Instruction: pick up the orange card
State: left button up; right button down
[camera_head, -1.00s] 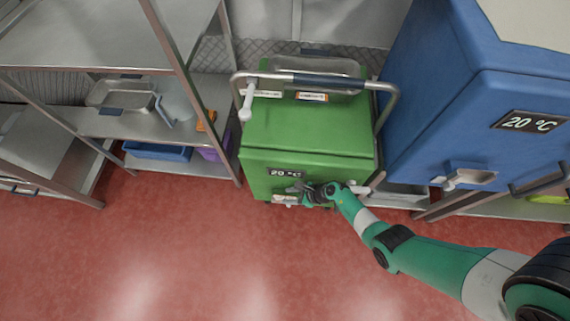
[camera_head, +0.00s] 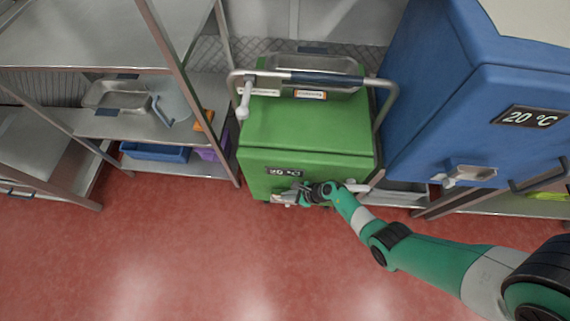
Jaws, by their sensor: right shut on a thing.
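A small card with an orange-red edge (camera_head: 310,95) lies at the back of the green cabinet's top (camera_head: 308,130), next to a pale card (camera_head: 262,92). An orange thing (camera_head: 204,121) also shows on the left shelf; I cannot tell whether it is a card. My right gripper (camera_head: 291,196) is at the lower front of the green cabinet, below its display (camera_head: 284,171). It is shut on a small pale thing, too small to identify, beside or in front of a silver fitting. My left gripper is not in view.
A metal handrail (camera_head: 325,80) arches over the green cabinet. A blue cabinet (camera_head: 430,120) with a 20 °C display stands close on the right. Metal shelves (camera_head: 75,45) with a tray, a jug and a blue bin are on the left. The red floor (camera_head: 180,260) in front is open.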

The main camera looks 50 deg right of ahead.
notch_tip(320, 180, up, 28)
jog(key=p, duration=2.1)
jog(key=shift+r, duration=0.15)
